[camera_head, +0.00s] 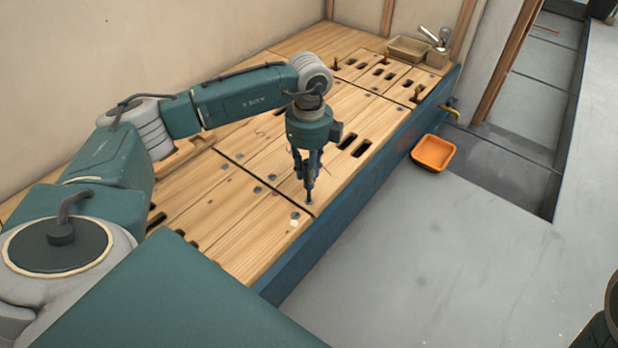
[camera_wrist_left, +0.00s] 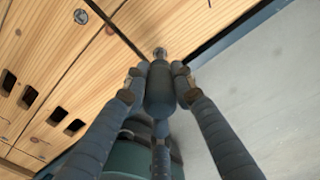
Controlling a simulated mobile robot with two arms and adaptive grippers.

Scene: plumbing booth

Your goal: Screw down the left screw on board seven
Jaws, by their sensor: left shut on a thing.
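My left gripper (camera_head: 307,172) is above the wooden boards (camera_head: 245,232), near their front edge. It is shut on a dark grey-blue driver-like tool (camera_wrist_left: 160,92), which points down. Its round metal end (camera_wrist_left: 160,53) is near the dark seam between two boards; I cannot tell whether it touches a screw. One screw head (camera_head: 295,215) lies just left of the tool's tip in the head view. Another screw (camera_wrist_left: 81,16) shows at the upper left in the left wrist view. No board number is readable. My right gripper is not in view.
Dark slots (camera_head: 361,148) and several screws dot the boards. A beige tray (camera_head: 408,48) and a small dispenser-like object (camera_head: 437,55) stand at the far end. An orange bin (camera_head: 433,153) sits on the grey floor to the right. The blue side (camera_head: 330,240) edges the boards.

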